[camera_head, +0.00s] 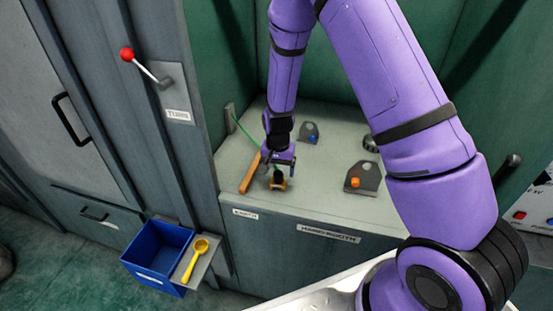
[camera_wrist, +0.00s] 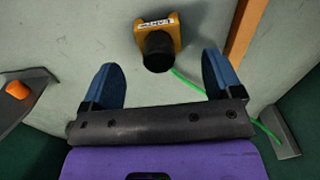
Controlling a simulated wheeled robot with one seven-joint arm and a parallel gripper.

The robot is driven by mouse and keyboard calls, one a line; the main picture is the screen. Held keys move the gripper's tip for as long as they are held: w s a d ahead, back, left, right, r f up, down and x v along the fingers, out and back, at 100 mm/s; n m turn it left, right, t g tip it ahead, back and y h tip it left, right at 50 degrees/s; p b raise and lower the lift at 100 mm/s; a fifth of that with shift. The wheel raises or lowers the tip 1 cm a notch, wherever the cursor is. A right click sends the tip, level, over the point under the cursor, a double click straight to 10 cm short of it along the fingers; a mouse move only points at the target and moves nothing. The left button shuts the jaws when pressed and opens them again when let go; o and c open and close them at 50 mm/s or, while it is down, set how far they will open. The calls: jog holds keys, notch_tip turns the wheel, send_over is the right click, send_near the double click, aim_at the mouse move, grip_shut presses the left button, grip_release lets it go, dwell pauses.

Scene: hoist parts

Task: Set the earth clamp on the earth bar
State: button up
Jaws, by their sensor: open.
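The earth clamp (camera_head: 279,183) is a small orange-yellow block with a black knob, standing on the grey worktop near its front edge. In the wrist view the clamp (camera_wrist: 176,31) shows a label, and its black knob points toward my gripper. The copper-brown earth bar (camera_head: 250,173) lies just left of the clamp, apart from it; it also shows at the upper right of the wrist view (camera_wrist: 244,28). My gripper (camera_head: 279,160) is open above and just behind the clamp. In the wrist view the blue fingers (camera_wrist: 160,75) are spread to either side of the knob, with nothing gripped.
A green cable (camera_head: 243,127) runs from a wall bracket (camera_head: 230,117) toward the clamp. Plates with a blue knob (camera_head: 310,133) and an orange knob (camera_head: 361,180) stand to the right. A blue bin (camera_head: 155,250) and yellow scoop (camera_head: 195,260) are in front, lower left.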

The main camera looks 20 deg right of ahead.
aim_at(278, 181)
jog(key=shift+f, duration=3)
jog(key=shift+c, duration=0.4)
jog(key=c, duration=1)
jog(key=shift+r, duration=2.55)
jog(key=shift+c, duration=0.2)
